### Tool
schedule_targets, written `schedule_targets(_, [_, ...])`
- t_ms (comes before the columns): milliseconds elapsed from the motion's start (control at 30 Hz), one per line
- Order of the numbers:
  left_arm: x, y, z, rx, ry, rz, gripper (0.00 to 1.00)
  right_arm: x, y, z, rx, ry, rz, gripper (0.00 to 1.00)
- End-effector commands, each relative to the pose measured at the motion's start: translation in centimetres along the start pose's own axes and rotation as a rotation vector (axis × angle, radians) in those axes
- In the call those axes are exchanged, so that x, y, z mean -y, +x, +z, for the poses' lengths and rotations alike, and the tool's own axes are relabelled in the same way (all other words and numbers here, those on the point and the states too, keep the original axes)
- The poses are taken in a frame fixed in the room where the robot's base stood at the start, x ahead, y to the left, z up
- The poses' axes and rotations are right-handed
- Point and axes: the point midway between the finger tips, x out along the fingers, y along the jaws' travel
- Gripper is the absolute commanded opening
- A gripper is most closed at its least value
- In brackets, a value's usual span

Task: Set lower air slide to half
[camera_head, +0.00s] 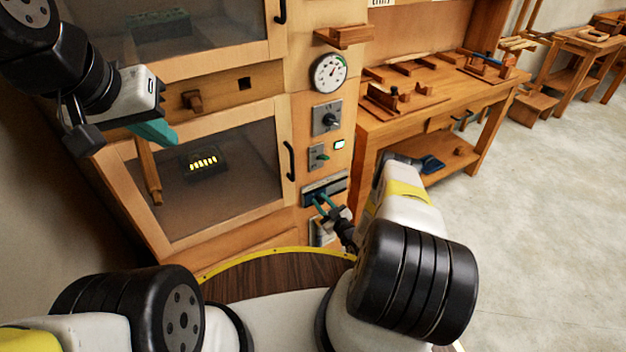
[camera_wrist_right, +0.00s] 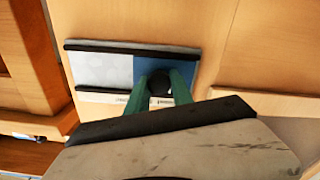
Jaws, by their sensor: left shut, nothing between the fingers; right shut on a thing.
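The lower air slide (camera_head: 338,183) is a horizontal strip between dark rails, low on the wooden cabinet's right-hand panel. In the right wrist view it shows a grey section (camera_wrist_right: 98,68) at left and a blue section (camera_wrist_right: 148,64) at right. A round dark knob (camera_wrist_right: 159,81) stands at the blue section. My right gripper (camera_head: 321,203) is shut on this knob, with a teal finger on each side. Pale marked strips (camera_wrist_right: 108,98) lie below, partly hidden by the fingers. My left gripper (camera_head: 155,132) is shut and empty, raised before the cabinet at left, away from the slide.
A glass door (camera_head: 225,170) with a black handle is at left. A workbench (camera_head: 440,95) stands right; open floor lies beyond it.

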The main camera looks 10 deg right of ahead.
Motion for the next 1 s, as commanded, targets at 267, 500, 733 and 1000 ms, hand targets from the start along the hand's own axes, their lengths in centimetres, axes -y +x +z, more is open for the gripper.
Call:
schedule_targets(267, [0.0, 0.0, 0.0, 0.000, 0.000, 0.000, 0.00, -1.2, 0.0, 0.4, -0.001, -0.002, 0.001, 0.00])
schedule_targets(500, [0.0, 0.0, 0.0, 0.000, 0.000, 0.000, 0.00, -3.9, -0.1, 1.3, 0.001, -0.001, 0.001, 0.00])
schedule_targets(733, [0.0, 0.0, 0.0, 0.000, 0.000, 0.000, 0.00, -3.8, -0.1, 1.3, 0.001, 0.000, 0.000, 0.32])
schedule_targets(1000, [0.0, 0.0, 0.0, 0.000, 0.000, 0.000, 0.00, -3.8, 0.0, 1.3, 0.000, 0.000, 0.000, 0.50])
